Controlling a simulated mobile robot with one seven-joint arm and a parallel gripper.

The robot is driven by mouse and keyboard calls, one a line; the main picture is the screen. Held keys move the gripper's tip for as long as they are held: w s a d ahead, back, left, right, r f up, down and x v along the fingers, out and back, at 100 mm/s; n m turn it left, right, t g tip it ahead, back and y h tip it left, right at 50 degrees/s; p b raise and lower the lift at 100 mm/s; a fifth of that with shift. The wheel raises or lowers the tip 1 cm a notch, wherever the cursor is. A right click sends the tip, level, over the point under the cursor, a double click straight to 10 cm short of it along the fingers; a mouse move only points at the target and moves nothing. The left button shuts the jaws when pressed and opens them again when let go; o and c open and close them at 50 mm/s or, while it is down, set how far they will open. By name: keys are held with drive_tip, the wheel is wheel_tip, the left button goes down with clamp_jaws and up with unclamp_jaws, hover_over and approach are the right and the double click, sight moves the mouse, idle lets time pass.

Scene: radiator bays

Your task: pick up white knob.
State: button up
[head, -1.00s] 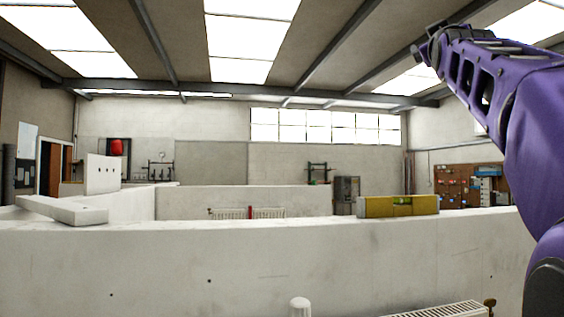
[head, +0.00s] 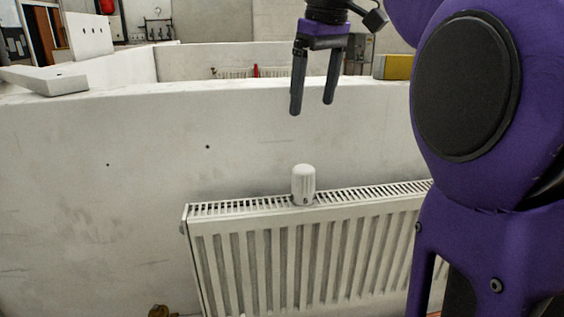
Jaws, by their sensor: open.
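The white knob (head: 303,184) is a small ribbed cylinder with a rounded top. It stands upright on the top grille of the white radiator (head: 290,255) in the head view. My gripper (head: 312,108) is open and empty, with its two dark fingers pointing down. In the picture it is above the knob and apart from it. My purple arm hides the right end of the radiator.
A low pale wall (head: 90,170) stands behind the radiator. A yellow level (head: 393,67) and a white board (head: 45,80) lie on top of the wall. A brass valve (head: 160,311) shows at the bottom left.

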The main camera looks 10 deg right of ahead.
drive_tip(key=s+g, duration=0.1)
drive_tip(key=b, duration=0.4)
approach(302, 184)
drive_tip(key=w+f, duration=0.1)
drive_tip(key=f, duration=0.1)
drive_tip(key=w+f, duration=0.1)
drive_tip(key=f, duration=0.1)
drive_tip(key=w+f, duration=0.1)
drive_tip(key=f, duration=0.1)
drive_tip(key=shift+w+f+b, duration=0.15)
drive_tip(key=shift+f+b, duration=0.05)
drive_tip(key=shift+f, duration=1.15)
drive_tip(key=shift+w+f+b, duration=0.1)
drive_tip(key=shift+f+b, duration=0.1)
drive_tip(key=shift+f, duration=1.15)
clamp_jaws()
drive_tip(key=shift+r, duration=0.1)
